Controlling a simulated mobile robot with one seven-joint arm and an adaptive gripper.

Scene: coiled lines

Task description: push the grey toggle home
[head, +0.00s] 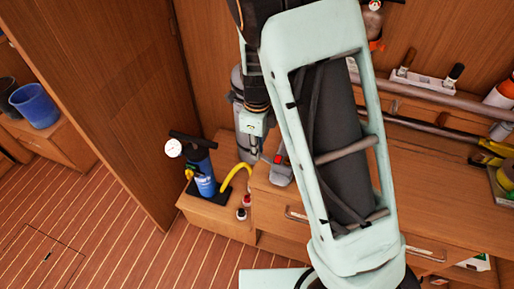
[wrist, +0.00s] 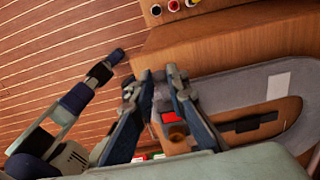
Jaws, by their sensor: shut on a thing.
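In the wrist view, my gripper (wrist: 158,78) has its fingers closed to a narrow gap on a small grey piece, most likely the grey toggle. The fingertips hide most of it. A grey housing (wrist: 240,90) lies just right of the fingers, with a rounded outline, a white label and a dark bar in a brown recess. A red patch (wrist: 172,117) shows beside the right finger. In the head view, a grey piece with a red mark (head: 282,167) sits at the left end of the counter, close to my gripper (head: 251,148). The fingertips are too small there to read.
In the head view, a blue pump (head: 203,178) with a gauge and a yellow hose (head: 234,177) stand left of my gripper. Small capped bottles (head: 241,213) are just below it. A blue bucket (head: 36,106) is far left. The plank floor (head: 110,240) is clear.

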